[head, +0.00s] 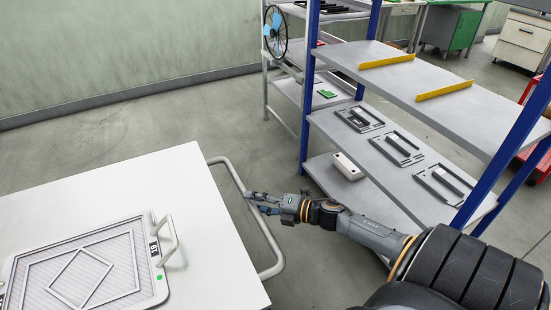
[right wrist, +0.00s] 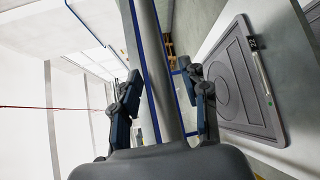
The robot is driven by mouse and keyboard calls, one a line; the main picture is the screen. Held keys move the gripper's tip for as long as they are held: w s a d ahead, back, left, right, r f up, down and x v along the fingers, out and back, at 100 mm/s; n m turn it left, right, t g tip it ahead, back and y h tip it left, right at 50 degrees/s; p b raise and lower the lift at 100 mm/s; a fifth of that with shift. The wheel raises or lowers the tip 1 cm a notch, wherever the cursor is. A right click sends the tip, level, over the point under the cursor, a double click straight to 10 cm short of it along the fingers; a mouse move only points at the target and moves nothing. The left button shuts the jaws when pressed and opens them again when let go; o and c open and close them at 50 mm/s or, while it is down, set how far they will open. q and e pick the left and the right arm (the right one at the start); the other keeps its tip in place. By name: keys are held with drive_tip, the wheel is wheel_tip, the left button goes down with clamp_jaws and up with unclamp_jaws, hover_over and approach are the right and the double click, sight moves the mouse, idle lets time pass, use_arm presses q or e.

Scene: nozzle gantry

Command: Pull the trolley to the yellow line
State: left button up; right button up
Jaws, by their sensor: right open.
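The trolley (head: 170,190) has a white top and stands at the lower left of the head view. Its pale tubular handle (head: 270,237) sticks out from the right side. My right gripper (head: 256,204) reaches in from the right at the handle's middle. In the right wrist view the handle bar (right wrist: 163,75) runs between the two open fingers, which stand apart from it on either side. A grey panel (head: 85,265) with a diamond pattern and its own handle lies on the trolley. My left gripper is not in view. No yellow line shows on the floor.
A blue-post shelf rack (head: 440,95) stands right of the trolley, with yellow strips (head: 387,61) and grey trays (head: 398,148) on it. A wheel with blue parts (head: 275,30) is behind it. Bare floor (head: 150,115) lies between trolley and wall.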

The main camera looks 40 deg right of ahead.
drive_tip(key=v, duration=1)
drive_tip(key=shift+s+d, duration=0.2)
drive_tip(key=shift+s, duration=0.05)
